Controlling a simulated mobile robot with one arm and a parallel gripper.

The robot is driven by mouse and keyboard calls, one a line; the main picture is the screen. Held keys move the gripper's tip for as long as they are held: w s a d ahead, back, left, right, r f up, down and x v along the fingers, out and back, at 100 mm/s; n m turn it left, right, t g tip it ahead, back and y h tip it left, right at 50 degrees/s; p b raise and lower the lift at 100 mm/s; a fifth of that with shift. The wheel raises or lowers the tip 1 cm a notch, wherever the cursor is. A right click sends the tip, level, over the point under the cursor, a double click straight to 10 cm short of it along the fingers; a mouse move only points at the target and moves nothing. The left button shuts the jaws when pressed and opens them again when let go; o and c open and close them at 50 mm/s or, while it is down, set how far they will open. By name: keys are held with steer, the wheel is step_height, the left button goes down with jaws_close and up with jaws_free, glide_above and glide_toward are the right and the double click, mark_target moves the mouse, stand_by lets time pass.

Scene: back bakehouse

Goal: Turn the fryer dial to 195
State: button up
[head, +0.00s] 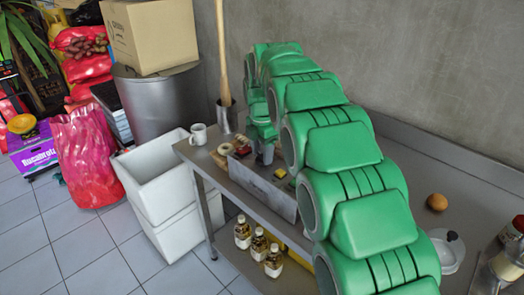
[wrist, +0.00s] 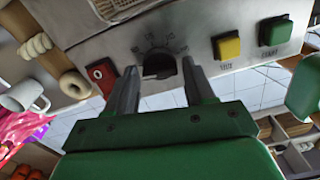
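The fryer (head: 262,187) is a grey metal box on the steel bench, partly hidden by my arm in the head view. In the wrist view its front panel (wrist: 200,75) holds the dark dial (wrist: 160,65), with small marks in an arc around it that are too blurred to read. My gripper (wrist: 158,68) is open, its two fingers on either side of the dial. A gap shows between each finger and the dial; I cannot tell how deep the fingertips reach. My gripper is mostly hidden in the head view. The dial's setting cannot be read.
A red switch (wrist: 102,76) is close to the left finger; a yellow button (wrist: 227,46) and a green button (wrist: 275,31) are to the right. A white mug (head: 198,134) and ring-shaped items (wrist: 74,83) stand beside the fryer. Bottles (head: 258,243) stand on the lower shelf.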

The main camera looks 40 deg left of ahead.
steer(key=c, duration=0.7)
